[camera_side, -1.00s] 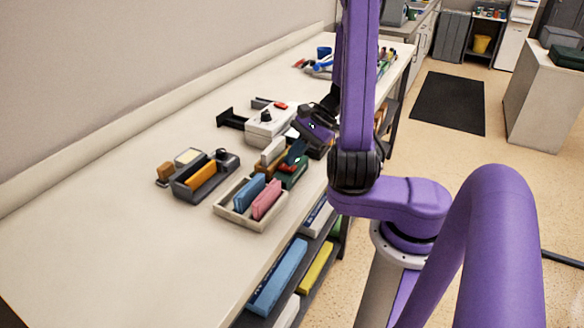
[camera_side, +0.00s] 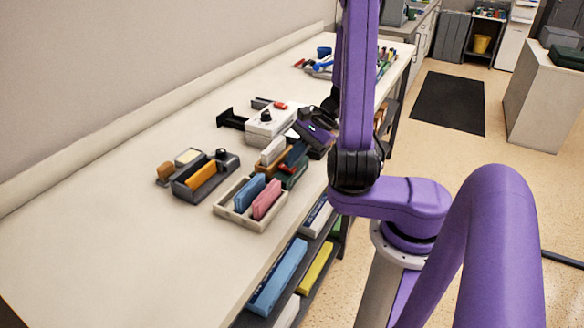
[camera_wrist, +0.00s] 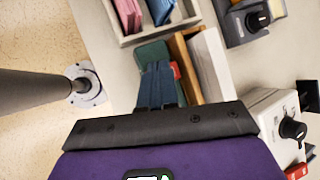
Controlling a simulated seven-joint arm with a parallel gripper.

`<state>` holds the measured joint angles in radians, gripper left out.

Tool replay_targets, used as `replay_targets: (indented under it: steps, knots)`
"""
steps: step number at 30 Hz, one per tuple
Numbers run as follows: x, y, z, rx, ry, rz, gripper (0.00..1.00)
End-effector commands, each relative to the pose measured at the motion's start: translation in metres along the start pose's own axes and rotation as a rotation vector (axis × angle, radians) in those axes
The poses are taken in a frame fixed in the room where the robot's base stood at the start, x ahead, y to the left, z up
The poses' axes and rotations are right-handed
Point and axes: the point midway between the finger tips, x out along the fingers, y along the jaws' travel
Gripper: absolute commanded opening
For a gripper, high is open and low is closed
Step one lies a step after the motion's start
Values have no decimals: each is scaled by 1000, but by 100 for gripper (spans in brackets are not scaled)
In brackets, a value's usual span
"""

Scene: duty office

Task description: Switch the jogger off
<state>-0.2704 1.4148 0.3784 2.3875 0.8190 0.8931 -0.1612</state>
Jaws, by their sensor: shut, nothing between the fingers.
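Two devices with black knobs stand on the bench, and I cannot tell for certain which is the jogger. One is a dark grey tray unit (camera_side: 181,190) with an orange block in its slot; it shows at the top right of the wrist view (camera_wrist: 237,27). The other is a white box (camera_side: 258,133) with a knob on top, at the right of the wrist view (camera_wrist: 270,114). My gripper (camera_side: 290,164) is shut and empty, its dark blue fingers (camera_wrist: 157,88) over or beside a green box (camera_wrist: 152,50), between the two devices. Contact there is unclear.
A cream tray (camera_side: 233,217) with blue and pink blocks stands near the bench's front edge. A white block (camera_side: 272,150) stands beside my fingers. A black bracket (camera_side: 231,119) lies behind the white box. The bench's left part is clear.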

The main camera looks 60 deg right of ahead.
Motion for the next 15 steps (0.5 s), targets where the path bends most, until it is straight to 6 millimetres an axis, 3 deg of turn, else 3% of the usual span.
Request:
replay_targets:
  steps: [15]
  knots:
    - [-3, -2, 2, -1, 2, 0, 0]
